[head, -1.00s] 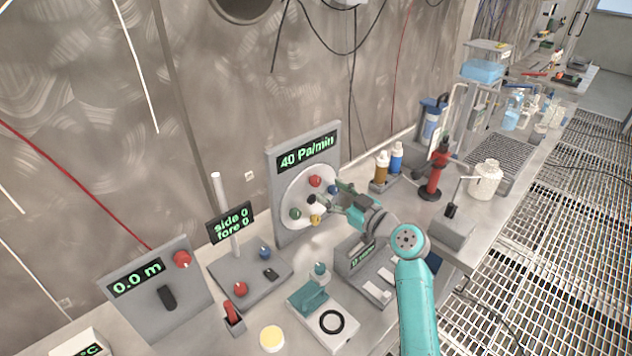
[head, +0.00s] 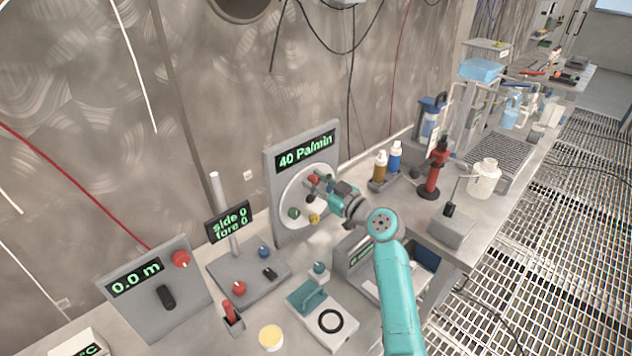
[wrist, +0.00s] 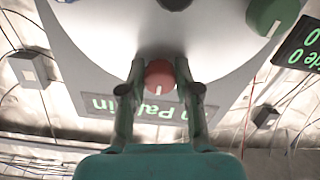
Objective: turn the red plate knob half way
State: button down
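The red plate knob (head: 313,179) is on the upper part of a white round plate (head: 290,200) on a grey upright panel. In the wrist view the red knob (wrist: 159,77) shows between my two fingertips, with a short white mark on its lower edge. My gripper (head: 322,183) is at the plate, and its fingers partly cover the knob in the head view. In the wrist view my gripper (wrist: 159,70) has its fingers apart, one on each side of the knob, with little space left; firm contact does not show.
A green knob (head: 294,212) and a yellow knob (head: 314,218) sit lower on the plate. The display above (head: 305,151) reads 40 Pa/min. Brown and blue bottles (head: 395,157) stand to the right. A grey box (head: 352,256) stands below my wrist.

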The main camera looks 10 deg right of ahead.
jog(key=shift+m, duration=0.3)
jog(key=m, duration=0.4)
jog(key=shift+m, duration=0.4)
jog(key=m, duration=0.4)
jog(key=shift+m, duration=0.3)
jog(key=m, duration=0.5)
jog(key=shift+m, duration=2.5)
jog(key=c, duration=0.8)
grip_release()
